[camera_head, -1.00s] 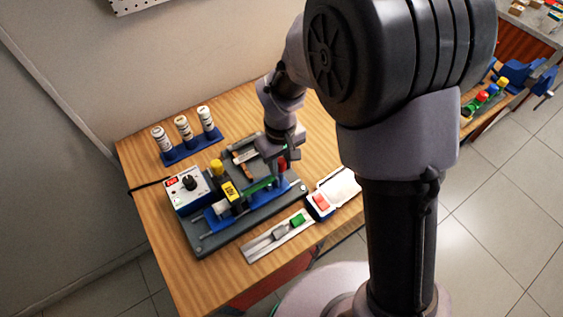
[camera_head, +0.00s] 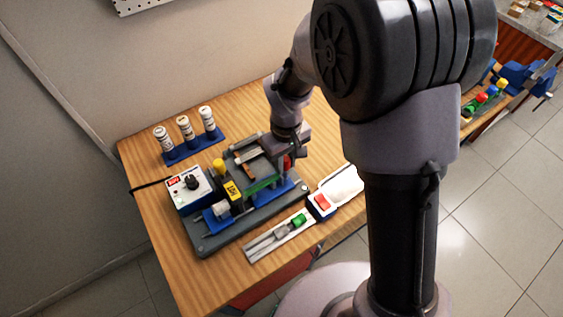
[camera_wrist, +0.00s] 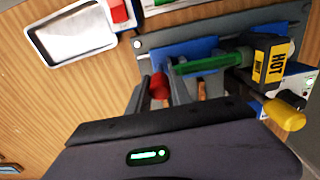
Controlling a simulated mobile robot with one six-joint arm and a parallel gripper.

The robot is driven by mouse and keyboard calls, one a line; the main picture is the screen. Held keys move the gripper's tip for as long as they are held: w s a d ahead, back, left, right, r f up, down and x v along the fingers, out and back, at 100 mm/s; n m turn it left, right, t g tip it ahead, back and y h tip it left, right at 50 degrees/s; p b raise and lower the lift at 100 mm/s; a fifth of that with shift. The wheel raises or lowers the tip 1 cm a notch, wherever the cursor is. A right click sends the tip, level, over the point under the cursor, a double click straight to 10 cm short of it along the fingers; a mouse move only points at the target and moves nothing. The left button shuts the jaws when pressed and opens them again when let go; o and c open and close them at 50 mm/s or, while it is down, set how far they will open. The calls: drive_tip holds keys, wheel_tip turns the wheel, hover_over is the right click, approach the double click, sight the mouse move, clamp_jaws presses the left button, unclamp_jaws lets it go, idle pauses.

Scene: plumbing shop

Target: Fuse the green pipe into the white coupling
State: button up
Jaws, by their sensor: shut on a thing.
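The green pipe (camera_head: 264,184) lies horizontally along the fusion machine, in the blue clamp (camera_wrist: 190,52); it also shows in the wrist view (camera_wrist: 203,62). Its left end is at the heater block with the yellow HOT label (camera_head: 232,190). The white coupling (camera_head: 221,209) sits in a blue holder on the heater's other side; it cannot be made out in the wrist view. My gripper (camera_head: 288,160) is at the machine's right end, its fingers shut on a red knob (camera_wrist: 158,86) beside the pipe clamp.
A control box with a black dial (camera_head: 190,183) stands left of the machine. A blue rack (camera_head: 192,148) holds several white bottles behind.

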drive_tip(key=shift+w+d, duration=0.4)
drive_tip(key=shift+d, duration=0.25)
drive_tip(key=shift+s+a+b, duration=0.15)
drive_tip(key=shift+s+a, duration=0.45)
drive_tip(key=shift+a, duration=0.3)
drive_tip(key=shift+s+a+b, duration=0.15)
drive_tip(key=shift+s+a, duration=0.4)
drive_tip(key=shift+a, duration=0.3)
drive_tip(key=shift+w, duration=0.15)
idle(5.1)
